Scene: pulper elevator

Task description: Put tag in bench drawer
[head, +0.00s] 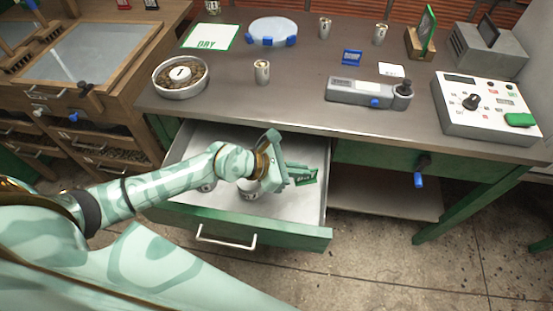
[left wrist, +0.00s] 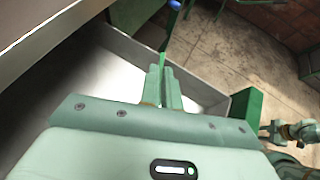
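The bench drawer (head: 285,229) is pulled open under the bench top, with a green front and a pale metal inside. My left gripper (head: 305,169) is over the open drawer, towards its right side. It is shut on a small green tag (head: 307,178) with pale lettering, partly hidden by the fingers. In the left wrist view the two fingers (left wrist: 162,88) are close together, with the thin green edge of the tag (left wrist: 166,55) between them. The drawer floor (left wrist: 115,72) lies below. A pale green part of mine, perhaps my right gripper (left wrist: 290,131), shows small at the right edge.
Small cups (head: 250,193) stand in the drawer, partly behind my arm. The bench top (head: 300,95) holds a bowl of beans (head: 181,77), a metal cup (head: 262,72), a grey meter (head: 367,93) and a control box (head: 486,105). A blue-handled valve (head: 419,177) hangs right of the drawer.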

